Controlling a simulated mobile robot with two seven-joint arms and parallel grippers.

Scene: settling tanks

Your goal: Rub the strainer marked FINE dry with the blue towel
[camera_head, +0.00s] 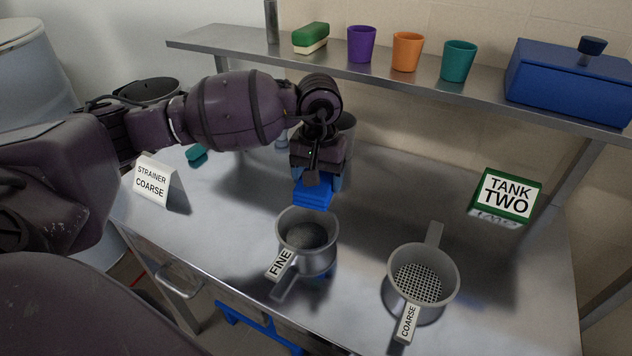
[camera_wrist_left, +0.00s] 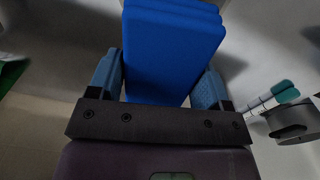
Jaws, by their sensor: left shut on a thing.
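The grey strainer marked FINE (camera_head: 307,229) stands on the steel bench, its labelled handle toward the front. Its fine mesh shows inside; I cannot tell whether it is wet. My left gripper (camera_head: 318,178) is above the bench just behind this strainer. It is shut on the blue towel (camera_head: 314,193), a folded block that hangs below the fingers, apart from the strainer as far as I can tell. In the left wrist view the towel (camera_wrist_left: 172,50) sits between the two blue fingers. My right gripper is in no view.
A second strainer marked COARSE (camera_head: 422,278) stands to the right. A STRAINER COARSE sign (camera_head: 155,180) is at the left, a TANK TWO sign (camera_head: 505,195) at the right. The shelf (camera_head: 215,38) behind holds a sponge (camera_head: 310,38), cups and a blue box (camera_head: 570,80). The bench's right middle is clear.

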